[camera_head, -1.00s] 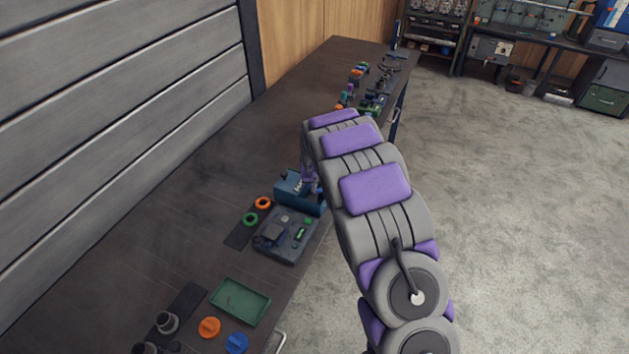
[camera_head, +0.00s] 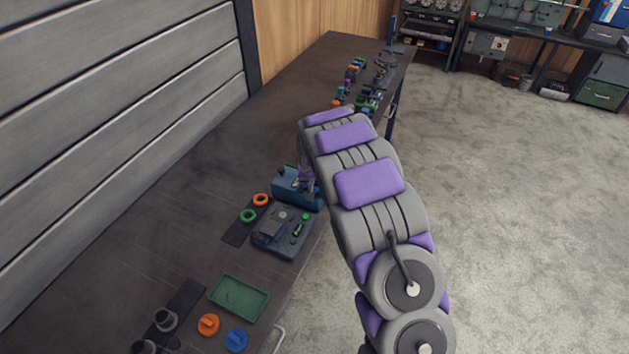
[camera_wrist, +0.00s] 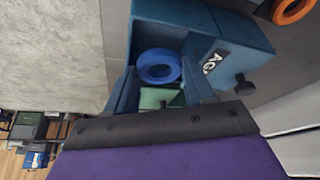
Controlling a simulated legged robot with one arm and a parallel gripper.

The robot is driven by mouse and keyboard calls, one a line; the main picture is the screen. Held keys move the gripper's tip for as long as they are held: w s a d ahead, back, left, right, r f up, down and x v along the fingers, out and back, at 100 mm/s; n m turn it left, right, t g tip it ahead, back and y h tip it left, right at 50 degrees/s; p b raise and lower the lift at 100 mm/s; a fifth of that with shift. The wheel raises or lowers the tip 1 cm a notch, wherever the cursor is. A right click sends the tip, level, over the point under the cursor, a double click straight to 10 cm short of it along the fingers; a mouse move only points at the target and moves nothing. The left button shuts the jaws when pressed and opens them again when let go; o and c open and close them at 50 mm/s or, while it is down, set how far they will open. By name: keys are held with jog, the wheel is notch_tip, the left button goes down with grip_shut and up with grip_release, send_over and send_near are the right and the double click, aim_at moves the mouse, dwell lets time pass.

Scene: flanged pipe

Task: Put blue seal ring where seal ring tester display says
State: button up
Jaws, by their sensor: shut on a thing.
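The blue seal ring (camera_wrist: 158,66) shows in the wrist view between the fingers of my gripper (camera_wrist: 160,78), which is shut on it. The ring is at the opening of a blue box (camera_wrist: 232,62) with partly visible white lettering; I cannot tell whether it touches the box. In the head view the ring is hidden, and my gripper (camera_head: 307,178) is at the blue box (camera_head: 290,187), partly behind my arm. A grey device (camera_head: 283,232) with a small green part stands just in front of the box. It may be the tester; I cannot read any display.
An orange ring (camera_head: 261,200) and a green ring (camera_head: 248,216) lie on a dark strip left of the device. A green tray (camera_head: 239,297), an orange cap (camera_head: 208,324) and a blue cap (camera_head: 236,340) are nearer. Several small parts lie at the bench's far end.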

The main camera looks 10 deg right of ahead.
jog(key=shift+a+f, duration=0.25)
jog(key=shift+a, duration=0.05)
jog(key=shift+d+f, duration=0.25)
jog(key=shift+f, duration=0.05)
